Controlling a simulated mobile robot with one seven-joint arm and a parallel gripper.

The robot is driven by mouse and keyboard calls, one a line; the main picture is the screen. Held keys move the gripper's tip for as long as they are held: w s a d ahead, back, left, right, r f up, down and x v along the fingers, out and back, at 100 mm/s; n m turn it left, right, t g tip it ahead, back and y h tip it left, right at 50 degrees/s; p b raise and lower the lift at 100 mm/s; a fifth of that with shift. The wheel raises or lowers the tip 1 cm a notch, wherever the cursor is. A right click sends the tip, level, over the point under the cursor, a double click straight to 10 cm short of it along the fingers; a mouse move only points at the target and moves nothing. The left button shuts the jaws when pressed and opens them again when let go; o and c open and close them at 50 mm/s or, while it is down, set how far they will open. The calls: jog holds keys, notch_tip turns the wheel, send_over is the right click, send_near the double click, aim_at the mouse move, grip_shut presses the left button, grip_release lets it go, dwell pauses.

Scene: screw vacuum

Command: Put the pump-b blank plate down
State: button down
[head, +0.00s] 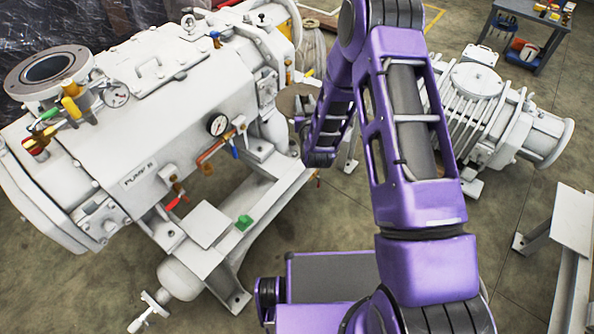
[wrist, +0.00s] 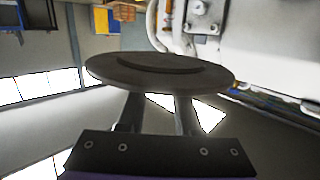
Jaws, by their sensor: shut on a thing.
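The blank plate (wrist: 160,75) is a round grey disc with a raised ring, seen from a low slant in the wrist view. My gripper (wrist: 158,105) is shut on the plate, with its two fingers at the near edge of the disc. The plate is held up in the air, clear of any surface that I can see.
Gauges, valves and coloured handles (head: 217,125) stick out from the pump's side. A second white machine (head: 490,110) stands at the right behind the arm. A dark table (head: 530,12) with tools is at the back right. A white stand (head: 572,220) is at the right edge.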

jog(key=s+a+f+b, duration=0.15)
jog(key=a+f, duration=0.35)
jog(key=f, duration=0.8)
send_over(282, 191)
notch_tip(282, 191, down, 10)
jog(key=shift+n+y, duration=0.3)
jog(key=shift+n, duration=0.1)
notch_tip(282, 191, down, 6)
jog(key=shift+r+b, duration=0.1)
jog(key=shift+b, duration=0.85)
jog(key=shift+f+b, duration=0.55)
jog(key=shift+f, duration=1.55)
jog(key=shift+f, duration=0.1)
jog(key=c, duration=0.6)
grip_release()
jog(key=shift+f, duration=0.1)
jog(key=shift+s, duration=0.1)
